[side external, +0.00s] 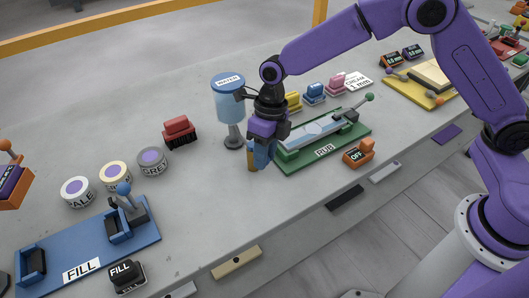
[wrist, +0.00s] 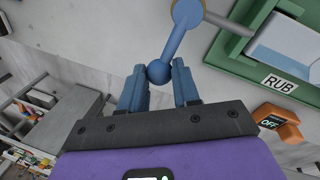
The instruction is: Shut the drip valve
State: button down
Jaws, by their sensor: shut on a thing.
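The blue valve lever (wrist: 172,42) shows in the wrist view, running from a round blue hub (wrist: 187,13) down to a ball end (wrist: 158,72). My gripper (wrist: 159,78) has its two blue fingers on either side of the ball and is shut on it. In the side view my gripper (side external: 262,155) points down just left of the green RUB board, in front of the blue WATER tank (side external: 229,100) on its stand. There my gripper and wrist hide the lever.
The green RUB board (side external: 362,129) lies close on the right, with an orange OFF switch (side external: 359,153) in front. A red brush (side external: 179,130) and several labelled tins (side external: 152,160) stand to the left. A blue FILL board (side external: 45,246) lies front left. The slab's front edge is near.

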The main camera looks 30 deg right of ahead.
jog(key=shift+w+a, duration=0.15)
jog(key=c, duration=0.9)
grip_release()
jog(key=shift+o, duration=0.5)
jog(key=w+d+r, duration=0.1)
jog(key=d+r, duration=0.2)
jog(key=r, duration=1.4)
jog(key=shift+w, duration=0.15)
jog(key=s+d+f+m, duration=0.2)
jog(key=s+d+m, duration=0.4)
jog(key=s+m, duration=0.3)
jog(key=s+d+f+m+h, duration=0.1)
jog(key=s+d+f+m, duration=0.1)
jog(key=s+d+m, duration=0.4)
jog(key=s+d+f+m+t, duration=0.1)
jog(key=s+d+m, duration=0.5)
jog(key=s+m, duration=0.6)
jog(key=shift+f+m+h, duration=0.3)
jog(key=shift+f+m, duration=0.2)
jog(key=shift+m, duration=0.4)
